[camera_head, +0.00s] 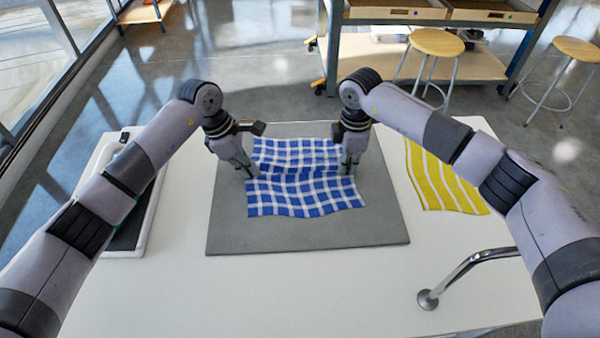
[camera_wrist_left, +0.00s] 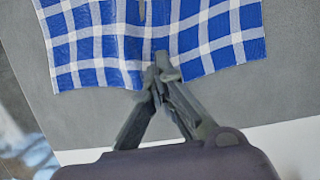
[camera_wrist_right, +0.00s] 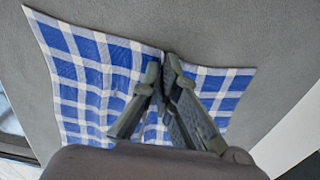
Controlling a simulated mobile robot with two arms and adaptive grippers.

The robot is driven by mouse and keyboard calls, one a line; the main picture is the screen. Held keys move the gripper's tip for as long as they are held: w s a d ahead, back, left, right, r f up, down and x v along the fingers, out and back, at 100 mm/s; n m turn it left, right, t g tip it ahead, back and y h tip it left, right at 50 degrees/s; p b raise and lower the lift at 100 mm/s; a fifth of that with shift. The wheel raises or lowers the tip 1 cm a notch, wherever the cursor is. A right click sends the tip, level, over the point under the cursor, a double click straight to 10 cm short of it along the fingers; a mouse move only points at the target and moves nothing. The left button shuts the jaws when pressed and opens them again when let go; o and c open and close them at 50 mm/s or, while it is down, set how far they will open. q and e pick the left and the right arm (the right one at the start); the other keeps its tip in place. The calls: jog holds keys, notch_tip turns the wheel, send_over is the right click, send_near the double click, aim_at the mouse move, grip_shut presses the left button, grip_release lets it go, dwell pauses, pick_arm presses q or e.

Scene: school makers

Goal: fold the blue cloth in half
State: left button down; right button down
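The blue and white checked cloth (camera_head: 305,197) lies on a grey mat (camera_head: 310,234), with a crosswise crease or raised ridge near its middle. My left gripper (camera_head: 246,174) is at the cloth's left edge, level with the crease. In the left wrist view its fingertips (camera_wrist_left: 158,80) are together on the cloth's edge (camera_wrist_left: 95,45). My right gripper (camera_head: 348,171) is at the right edge at a similar level. In the right wrist view its fingertips (camera_wrist_right: 163,72) are together, with the edge pinched in between them. The fingers hide the cloth right at both grips.
A yellow striped cloth (camera_head: 440,180) lies on the white table (camera_head: 175,275) to the right. A white-rimmed tray-like item (camera_head: 147,222) is at the left and a curved metal faucet (camera_head: 463,270) at the front right. The mat is bare around the blue cloth.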

pick_arm(q)
jog(key=shift+r, duration=0.1)
